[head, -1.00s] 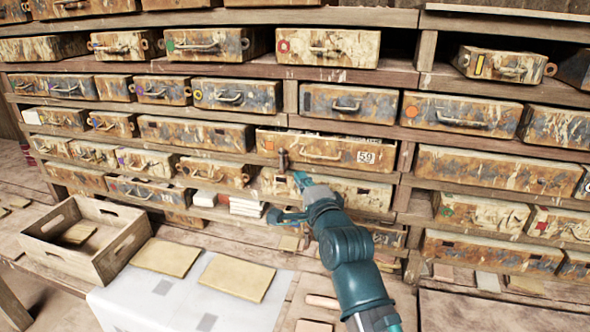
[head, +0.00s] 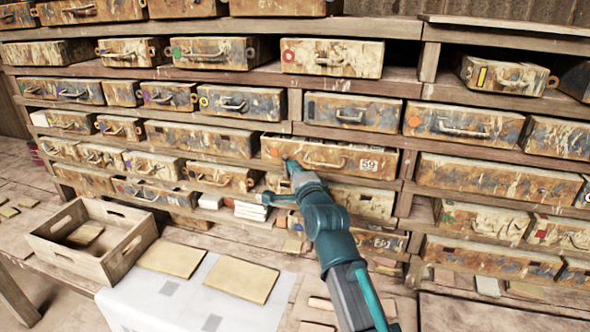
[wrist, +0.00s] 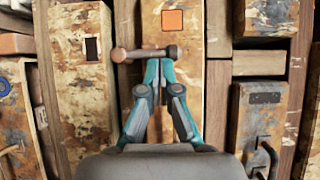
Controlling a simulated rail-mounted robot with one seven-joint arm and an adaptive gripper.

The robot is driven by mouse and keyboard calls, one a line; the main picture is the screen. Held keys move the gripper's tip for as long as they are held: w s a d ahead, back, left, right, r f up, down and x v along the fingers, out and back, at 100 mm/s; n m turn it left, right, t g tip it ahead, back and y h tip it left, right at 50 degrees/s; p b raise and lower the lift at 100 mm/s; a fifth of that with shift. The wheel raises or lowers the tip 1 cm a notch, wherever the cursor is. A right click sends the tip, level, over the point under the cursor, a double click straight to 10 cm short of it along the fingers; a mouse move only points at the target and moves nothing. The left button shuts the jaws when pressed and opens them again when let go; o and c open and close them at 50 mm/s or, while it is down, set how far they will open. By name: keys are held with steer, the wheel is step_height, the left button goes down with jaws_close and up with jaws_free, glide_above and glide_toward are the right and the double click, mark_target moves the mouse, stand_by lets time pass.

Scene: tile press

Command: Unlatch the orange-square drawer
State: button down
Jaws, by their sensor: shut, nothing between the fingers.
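The orange-square drawer (head: 330,158) is a rusty, paint-worn box with a handle and a "59" label, in the middle of the shelf wall. Its orange square (wrist: 172,20) shows at the top of the wrist view. A brown latch bar (wrist: 135,54) with knobbed ends lies across this drawer's front and over the shelf board beside it. My gripper (wrist: 158,66) is shut and empty, its fingertips right at the side of the bar; I cannot tell whether they touch. In the head view my gripper (head: 291,165) covers the latch.
A drawer with a dark square (wrist: 92,48) lies beside the latch in the wrist view. Similar drawers fill the shelves around. An open wooden crate (head: 60,247) and tan tiles (head: 241,278) are on the bench at lower left.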

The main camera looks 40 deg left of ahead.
steer(key=shift+r, duration=0.1)
steer(key=r+p+v, duration=0.1)
steer(key=p+v, duration=0.2)
steer(key=v, duration=0.6)
steer(key=shift+s+p, duration=0.4)
steer(key=shift+s, duration=0.05)
stand_by(0.3)
